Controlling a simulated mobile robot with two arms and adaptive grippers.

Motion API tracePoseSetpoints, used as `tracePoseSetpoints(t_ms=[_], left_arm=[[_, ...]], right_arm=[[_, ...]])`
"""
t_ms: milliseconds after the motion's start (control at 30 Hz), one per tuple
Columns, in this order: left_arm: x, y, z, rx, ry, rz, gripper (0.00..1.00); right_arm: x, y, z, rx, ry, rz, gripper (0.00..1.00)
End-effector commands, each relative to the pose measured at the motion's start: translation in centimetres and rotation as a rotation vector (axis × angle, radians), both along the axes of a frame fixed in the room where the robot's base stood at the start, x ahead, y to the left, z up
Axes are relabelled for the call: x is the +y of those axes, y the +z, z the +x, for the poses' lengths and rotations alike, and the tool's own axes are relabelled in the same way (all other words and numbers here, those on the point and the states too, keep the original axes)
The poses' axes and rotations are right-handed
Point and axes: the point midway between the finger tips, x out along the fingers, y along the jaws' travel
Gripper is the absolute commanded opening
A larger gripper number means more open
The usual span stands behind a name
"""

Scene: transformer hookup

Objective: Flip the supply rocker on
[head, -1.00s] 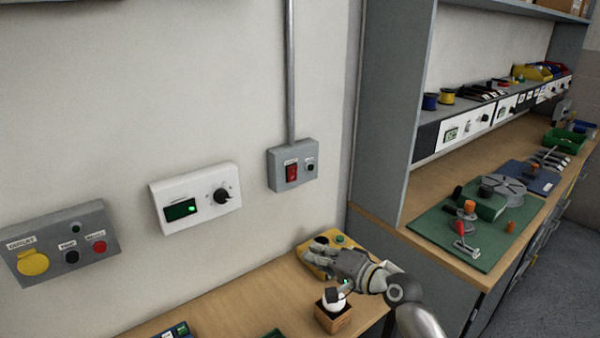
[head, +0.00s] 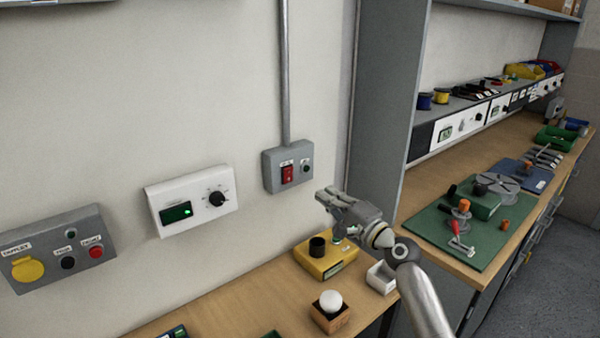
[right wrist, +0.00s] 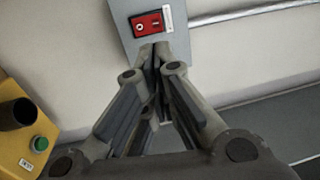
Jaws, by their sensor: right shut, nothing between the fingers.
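The supply rocker (head: 287,174) is a red switch on a small grey wall box (head: 270,158) with a conduit running up from it. It also shows in the right wrist view (right wrist: 150,23), just past my fingertips. My right gripper (head: 325,196) is shut and empty, to the right of and a little below the box in the head view. In the right wrist view its closed fingertips (right wrist: 154,48) point at the box below the rocker. I cannot tell whether they touch it. My left gripper is not in view.
A white panel with a dial (head: 192,200) and a grey box with a yellow cover (head: 58,247) are on the wall to the left. Below, a yellow box (head: 326,262), a white bin (head: 381,279) and a wooden block with a white ball (head: 330,312) stand on the bench.

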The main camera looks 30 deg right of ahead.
Motion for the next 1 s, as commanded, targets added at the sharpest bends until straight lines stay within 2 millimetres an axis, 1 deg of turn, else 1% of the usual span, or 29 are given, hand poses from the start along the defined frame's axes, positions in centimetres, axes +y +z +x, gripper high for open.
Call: tracePoseSetpoints(t_ms=[33, 300, 500, 700, 1000], left_arm=[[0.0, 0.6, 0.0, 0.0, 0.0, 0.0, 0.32], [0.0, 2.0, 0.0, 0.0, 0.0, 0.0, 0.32], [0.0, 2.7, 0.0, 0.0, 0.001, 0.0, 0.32], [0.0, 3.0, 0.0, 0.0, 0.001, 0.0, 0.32], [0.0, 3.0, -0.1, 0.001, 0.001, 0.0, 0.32]], right_arm=[[0.1, 0.6, 1.1, -0.002, 0.0, 0.002, 0.0], [0.5, 1.2, 6.4, -0.002, -0.001, 0.002, 0.0], [0.8, 1.5, 9.5, -0.001, 0.001, 0.002, 0.0], [0.9, 1.5, 11.0, 0.0, 0.001, 0.001, 0.0], [0.9, 1.4, 11.4, 0.001, 0.001, -0.002, 0.0]])
